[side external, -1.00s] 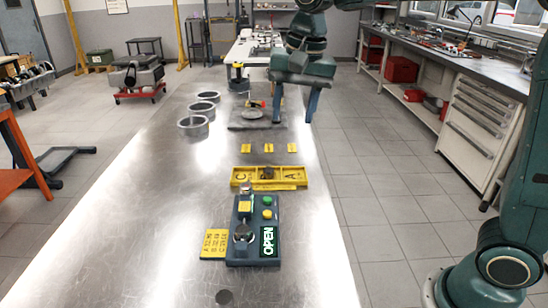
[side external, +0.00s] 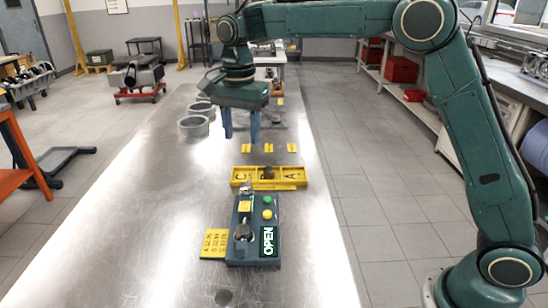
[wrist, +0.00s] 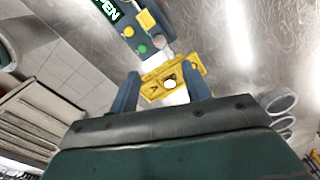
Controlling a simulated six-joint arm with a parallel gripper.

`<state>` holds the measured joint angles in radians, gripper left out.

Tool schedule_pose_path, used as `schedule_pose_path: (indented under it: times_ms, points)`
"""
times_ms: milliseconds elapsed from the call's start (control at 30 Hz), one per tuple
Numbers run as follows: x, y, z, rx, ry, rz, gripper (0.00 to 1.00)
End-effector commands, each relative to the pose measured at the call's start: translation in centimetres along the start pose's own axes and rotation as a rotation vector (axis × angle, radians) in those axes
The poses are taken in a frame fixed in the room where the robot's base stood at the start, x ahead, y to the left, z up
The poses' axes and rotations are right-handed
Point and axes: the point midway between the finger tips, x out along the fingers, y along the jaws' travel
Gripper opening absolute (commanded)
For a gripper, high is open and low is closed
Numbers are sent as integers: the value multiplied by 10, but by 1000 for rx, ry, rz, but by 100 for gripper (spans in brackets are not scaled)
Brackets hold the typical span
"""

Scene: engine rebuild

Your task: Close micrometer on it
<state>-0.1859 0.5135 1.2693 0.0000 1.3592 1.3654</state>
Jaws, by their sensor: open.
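The micrometer station (side external: 237,250) is a dark blue-grey block on the metal bench. Its screen (side external: 268,242) reads OPEN. A green button (side external: 267,200) and a yellow button (side external: 267,214) sit on its top, beside a small metal part (side external: 246,188) and a dark round part (side external: 243,232). I cannot tell whether anything is between its measuring faces. The wrist view shows part of the station (wrist: 130,35) at the top, with its green button (wrist: 142,49). My gripper (side external: 241,138) is open and empty above the bench, behind the station; its fingers also show in the wrist view (wrist: 162,77).
A yellow tray (side external: 241,176) with a dark round piece lies just behind the station. A yellow card (side external: 214,244) lies left of it. Several small yellow tags lie farther back. Several metal rings (side external: 193,126) stand at the left. The bench front-left is clear.

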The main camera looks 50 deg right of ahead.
Motion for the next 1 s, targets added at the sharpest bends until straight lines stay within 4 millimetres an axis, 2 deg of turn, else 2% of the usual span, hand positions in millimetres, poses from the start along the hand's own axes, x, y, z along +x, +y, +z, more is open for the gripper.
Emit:
schedule_pose_path:
  times_ms: [167,367,1000]
  points:
    - [9,0,0,-1,0,1,48]
    - [30,1,0,-1,-1,3,48]
    - [122,1,0,-1,0,2,48]
